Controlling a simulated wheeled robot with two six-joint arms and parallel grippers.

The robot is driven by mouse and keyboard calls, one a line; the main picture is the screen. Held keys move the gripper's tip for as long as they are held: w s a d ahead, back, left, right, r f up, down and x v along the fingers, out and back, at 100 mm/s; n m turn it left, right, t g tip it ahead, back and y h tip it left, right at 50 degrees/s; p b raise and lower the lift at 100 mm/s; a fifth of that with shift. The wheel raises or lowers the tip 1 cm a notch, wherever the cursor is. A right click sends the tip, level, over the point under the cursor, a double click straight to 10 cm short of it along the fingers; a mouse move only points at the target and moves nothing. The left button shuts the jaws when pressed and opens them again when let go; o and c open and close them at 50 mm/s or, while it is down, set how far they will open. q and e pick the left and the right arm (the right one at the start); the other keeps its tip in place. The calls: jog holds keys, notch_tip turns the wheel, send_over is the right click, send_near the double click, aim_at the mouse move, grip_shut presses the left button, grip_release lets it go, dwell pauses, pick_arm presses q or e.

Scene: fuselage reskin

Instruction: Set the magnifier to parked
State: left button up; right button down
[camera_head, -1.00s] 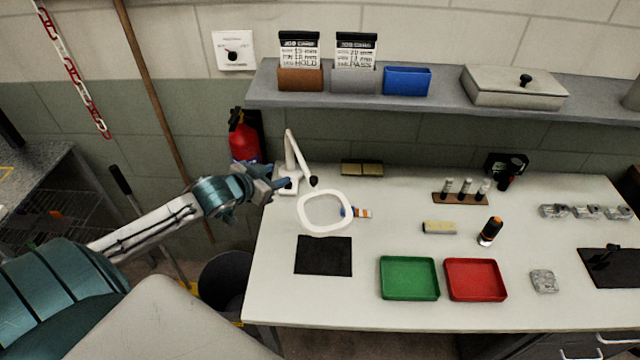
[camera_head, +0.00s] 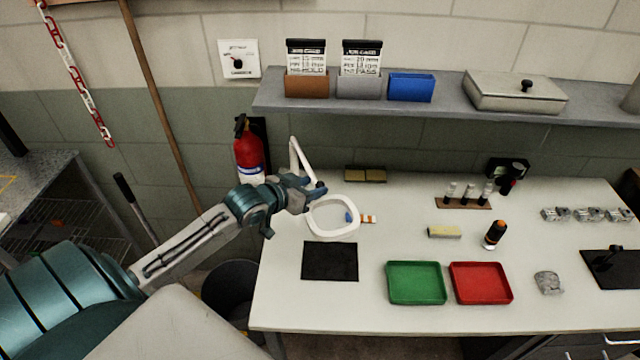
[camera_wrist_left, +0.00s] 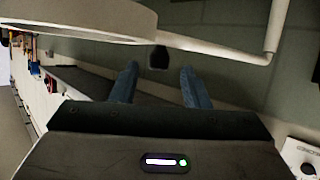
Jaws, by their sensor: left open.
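The magnifier (camera_head: 332,231) is a white rounded-square ring lens on a white jointed arm (camera_head: 297,157) at the back left of the workbench. Its ring hangs over the bench. My left gripper (camera_head: 314,185) is at the magnifier's arm, just behind the ring, and covers the arm's base. In the left wrist view, my left gripper's fingers (camera_wrist_left: 158,84) are apart with a small dark knob (camera_wrist_left: 159,58) just beyond and between them. The white ring (camera_wrist_left: 80,18) and arm (camera_wrist_left: 270,35) cross above. I cannot tell whether a finger touches the magnifier. My right gripper is not in view.
A black mat (camera_head: 330,262), a green tray (camera_head: 416,299) and a red tray (camera_head: 481,301) lie on the front of the bench. A shelf (camera_head: 430,112) runs above the back. A red extinguisher (camera_head: 248,155) hangs on the wall behind my left arm.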

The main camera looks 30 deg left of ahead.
aim_at(318, 185)
pick_arm(q)
jog(key=shift+p+x, duration=0.3)
jog(key=shift+x, duration=1.55)
jog(key=shift+d, duration=0.1)
grip_shut()
